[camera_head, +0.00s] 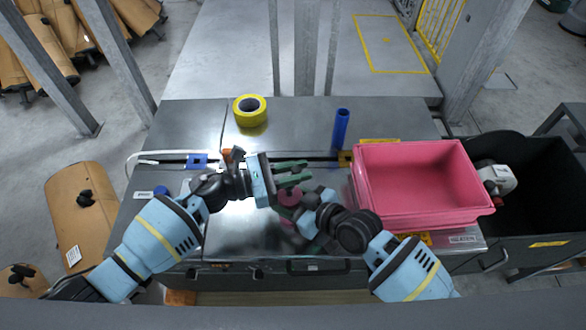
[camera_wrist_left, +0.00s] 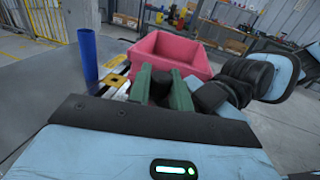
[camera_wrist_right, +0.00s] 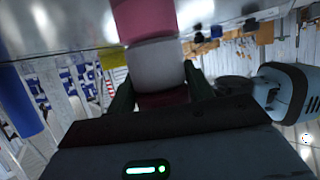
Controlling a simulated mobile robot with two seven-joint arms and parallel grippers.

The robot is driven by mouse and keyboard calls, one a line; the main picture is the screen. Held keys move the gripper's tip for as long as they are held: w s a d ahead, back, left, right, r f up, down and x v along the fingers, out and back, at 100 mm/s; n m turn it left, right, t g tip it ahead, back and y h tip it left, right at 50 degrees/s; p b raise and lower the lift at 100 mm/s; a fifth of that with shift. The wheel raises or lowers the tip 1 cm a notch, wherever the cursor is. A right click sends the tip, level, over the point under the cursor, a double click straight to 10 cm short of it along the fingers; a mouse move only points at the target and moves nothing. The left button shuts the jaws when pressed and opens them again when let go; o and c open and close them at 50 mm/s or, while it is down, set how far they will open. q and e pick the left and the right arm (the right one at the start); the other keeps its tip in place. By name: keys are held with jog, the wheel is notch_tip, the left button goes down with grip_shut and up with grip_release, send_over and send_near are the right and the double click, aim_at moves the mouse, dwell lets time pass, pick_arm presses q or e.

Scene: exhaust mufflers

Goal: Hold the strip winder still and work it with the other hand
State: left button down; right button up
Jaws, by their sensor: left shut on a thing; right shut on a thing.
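The strip winder (camera_head: 290,197) shows as a small dark pink body between my two grippers, above the middle of the steel bench. In the right wrist view the winder (camera_wrist_right: 157,65) has pink and pale grey round sections and a dark red part between the fingers. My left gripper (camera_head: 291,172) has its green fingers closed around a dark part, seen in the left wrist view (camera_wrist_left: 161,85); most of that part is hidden. My right gripper (camera_wrist_right: 158,98) is shut on the dark red end of the winder. In the head view its fingers are largely hidden.
A pink bin (camera_head: 415,217) stands on the bench at right, near a black container (camera_head: 540,215). A blue cylinder (camera_head: 340,130) stands upright behind my grippers. A yellow tape roll (camera_head: 250,111) lies at the back. The bench's back left is mostly clear.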

pick_arm(q)
jog(key=m+g, duration=0.2)
jog(key=g, duration=0.1)
jog(key=m+g, duration=0.1)
jog(key=g, duration=0.1)
jog(key=shift+s+d+h, duration=0.2)
jog(key=shift+d+h, duration=0.1)
jog(key=shift+d, duration=0.1)
jog(key=shift+s+d+m+g, duration=0.15)
jog(key=shift+m+g, duration=0.35)
jog(key=shift+g, duration=0.25)
jog(key=shift+s+m+g, duration=0.1)
jog(key=shift+m+g, duration=0.4)
jog(key=shift+g, duration=0.25)
jog(key=shift+s+m+g, duration=0.1)
jog(key=shift+m+g, duration=0.2)
jog(key=c, duration=1.3)
grip_release()
jog(key=shift+f+t, duration=0.1)
jog(key=shift+t, duration=0.3)
